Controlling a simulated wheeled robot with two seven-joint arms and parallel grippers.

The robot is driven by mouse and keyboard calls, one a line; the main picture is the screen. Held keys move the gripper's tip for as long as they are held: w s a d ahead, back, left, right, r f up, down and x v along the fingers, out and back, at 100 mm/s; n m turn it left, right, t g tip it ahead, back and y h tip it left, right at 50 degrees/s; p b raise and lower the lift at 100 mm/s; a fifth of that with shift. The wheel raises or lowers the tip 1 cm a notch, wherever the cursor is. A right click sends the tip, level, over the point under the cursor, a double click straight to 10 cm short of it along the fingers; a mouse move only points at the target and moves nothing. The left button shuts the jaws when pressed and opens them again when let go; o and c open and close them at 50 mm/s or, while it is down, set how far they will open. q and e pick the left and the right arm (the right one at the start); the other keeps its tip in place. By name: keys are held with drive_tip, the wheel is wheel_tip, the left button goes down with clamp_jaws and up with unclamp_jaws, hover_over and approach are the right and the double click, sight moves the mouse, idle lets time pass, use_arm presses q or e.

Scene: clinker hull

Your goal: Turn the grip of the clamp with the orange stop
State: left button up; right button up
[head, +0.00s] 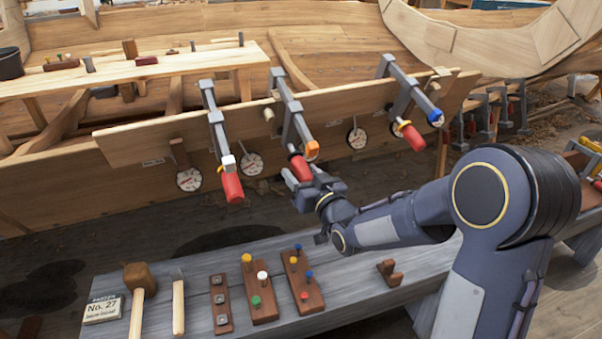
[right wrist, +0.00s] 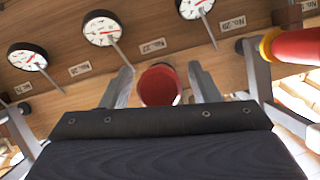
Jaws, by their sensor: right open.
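Three clamps hang on the plank along the hull. The clamp with the orange stop (head: 312,150) is the middle one, and its red grip (head: 300,168) points down toward my right gripper. My right gripper (head: 298,182) is at the lower end of this grip. In the right wrist view the end of the red grip (right wrist: 159,85) sits between the two open fingers (right wrist: 160,88), with gaps at both sides. The left clamp has a white stop (head: 228,162), and the right clamp has a blue stop (head: 436,117). My left gripper is not in view.
Round dials (head: 252,163) hang from the plank (head: 330,128) between the clamps. Below is a grey bench (head: 350,290) with a mallet (head: 138,285), a "No. 27" card (head: 103,309) and wooden peg blocks (head: 258,290). More clamps hang at the far right.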

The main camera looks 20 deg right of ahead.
drive_tip(key=shift+w+a, duration=0.1)
drive_tip(key=shift+w, duration=0.35)
drive_tip(key=shift+c, duration=0.5)
drive_tip(key=c, duration=0.9)
drive_tip(key=b, duration=0.2)
drive_tip(key=m+y+b, duration=0.1)
drive_tip(key=shift+f+y+b, duration=0.3)
drive_tip(key=shift+b, duration=0.1)
drive_tip(key=shift+r+m+y+b, duration=0.1)
drive_tip(key=shift+m+y+b, duration=0.75)
drive_tip(key=shift+m, duration=0.15)
drive_tip(key=shift+a+r+m+y, duration=0.1)
drive_tip(key=shift+r+m+y, duration=0.05)
drive_tip(key=shift+m+y, duration=0.6)
drive_tip(key=m+y, duration=0.2)
drive_tip(key=m, duration=0.1)
drive_tip(key=shift+m+y, duration=0.25)
drive_tip(key=shift+y, duration=0.05)
drive_tip(key=m+t+y, duration=0.1)
drive_tip(key=m, duration=0.1)
drive_tip(key=shift+s+a+m, duration=0.1)
drive_tip(key=shift+m, duration=0.2)
drive_tip(key=shift+r+m+t+y+b, duration=0.15)
drive_tip(key=shift+m+t+y+b, duration=0.35)
drive_tip(key=shift+m, duration=0.8)
